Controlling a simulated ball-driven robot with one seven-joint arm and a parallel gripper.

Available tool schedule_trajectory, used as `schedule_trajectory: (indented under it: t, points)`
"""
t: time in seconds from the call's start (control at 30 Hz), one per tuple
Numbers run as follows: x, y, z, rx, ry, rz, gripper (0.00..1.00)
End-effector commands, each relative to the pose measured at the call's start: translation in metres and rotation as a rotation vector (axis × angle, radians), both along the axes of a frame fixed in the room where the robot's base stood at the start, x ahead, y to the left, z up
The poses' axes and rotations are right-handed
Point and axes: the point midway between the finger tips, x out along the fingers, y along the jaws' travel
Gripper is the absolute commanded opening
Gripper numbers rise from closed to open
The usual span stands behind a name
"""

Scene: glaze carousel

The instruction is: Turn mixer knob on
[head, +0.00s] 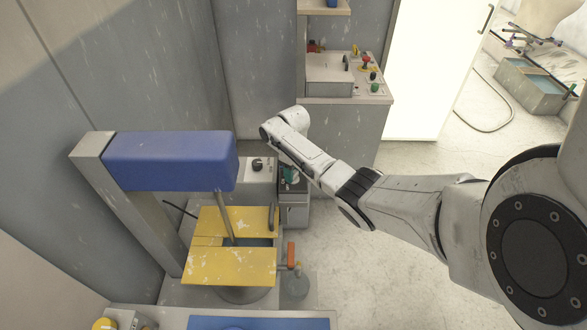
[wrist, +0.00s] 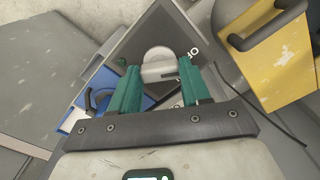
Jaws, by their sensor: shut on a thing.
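A pale grey round mixer knob (wrist: 158,60) sits on a dark panel (wrist: 150,36) in the wrist view, with white lettering, apparently "ON", at its right. My gripper (wrist: 158,72) has two teal fingers, one on each side of the knob, and is shut on it. The mixer has a blue head (head: 170,160) and a yellow slotted lid (head: 230,266). The knob's exact pointing direction is hard to tell.
A grey box with a black knob (head: 257,164) stands left of my gripper. The lid has a dark handle (wrist: 268,30), close right of my fingers in the wrist view. A bench with red and green controls (head: 366,62) stands behind. Open floor (head: 350,270) lies at right.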

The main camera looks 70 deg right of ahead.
Motion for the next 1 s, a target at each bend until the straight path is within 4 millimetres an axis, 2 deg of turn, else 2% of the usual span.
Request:
schedule_trajectory:
  t: [0.2,0.5,1.0]
  points:
    - [0.0006,0.0015,0.0003,0.002,0.002,-0.189,0.16]
    - [0.0003,0.0008,-0.0001,0.000,0.001,-0.375,0.16]
    - [-0.0001,0.0001,-0.0002,-0.001,0.002,-0.468,0.16]
